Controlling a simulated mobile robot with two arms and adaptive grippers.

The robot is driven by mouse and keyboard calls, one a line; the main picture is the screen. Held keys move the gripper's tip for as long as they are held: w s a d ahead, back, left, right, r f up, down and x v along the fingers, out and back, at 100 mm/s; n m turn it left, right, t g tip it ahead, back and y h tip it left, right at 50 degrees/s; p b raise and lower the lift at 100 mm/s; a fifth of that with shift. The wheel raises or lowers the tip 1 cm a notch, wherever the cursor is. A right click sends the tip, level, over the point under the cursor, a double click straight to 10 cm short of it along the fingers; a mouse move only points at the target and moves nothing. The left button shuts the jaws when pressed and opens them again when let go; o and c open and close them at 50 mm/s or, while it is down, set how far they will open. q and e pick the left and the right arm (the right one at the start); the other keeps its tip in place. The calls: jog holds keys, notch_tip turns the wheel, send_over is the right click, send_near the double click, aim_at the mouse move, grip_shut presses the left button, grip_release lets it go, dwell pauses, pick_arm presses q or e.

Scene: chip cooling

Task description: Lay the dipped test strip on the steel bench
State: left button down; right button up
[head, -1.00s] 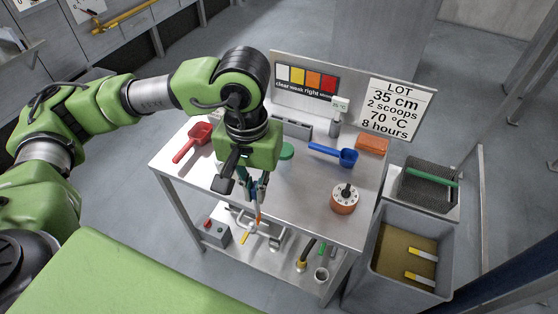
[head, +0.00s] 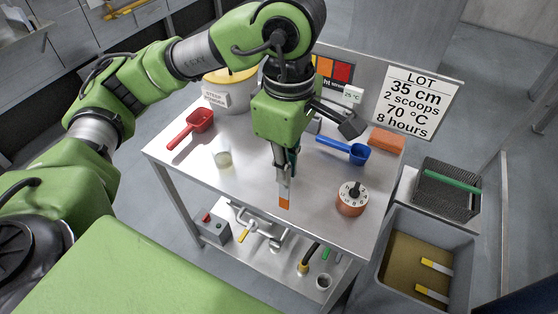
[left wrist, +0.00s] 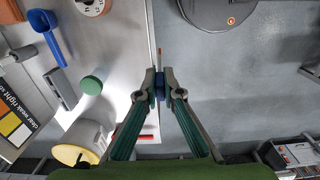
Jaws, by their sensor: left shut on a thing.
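My left gripper (head: 286,168) is shut on the test strip and points down near the front edge of the steel bench (head: 240,185). The test strip (head: 284,201) hangs below the fingers with its orange tip down. It looks just above the bench top, but I cannot tell the gap. In the left wrist view the fingers (left wrist: 159,84) close on the strip (left wrist: 159,57) by the bench edge. The colour chart (head: 333,70) is partly hidden behind my arm. My right gripper is not in view.
A green-lidded thing (left wrist: 91,86) shows in the wrist view. Bare steel lies left of the timer.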

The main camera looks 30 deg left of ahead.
pick_arm(q)
jog(key=w+f+p, duration=0.5)
jog(key=w+f, duration=0.8)
jog(key=shift+w+d, duration=0.15)
jog(key=c, duration=2.6)
grip_release()
jog(key=shift+f, duration=0.1)
jog(key=o, duration=0.4)
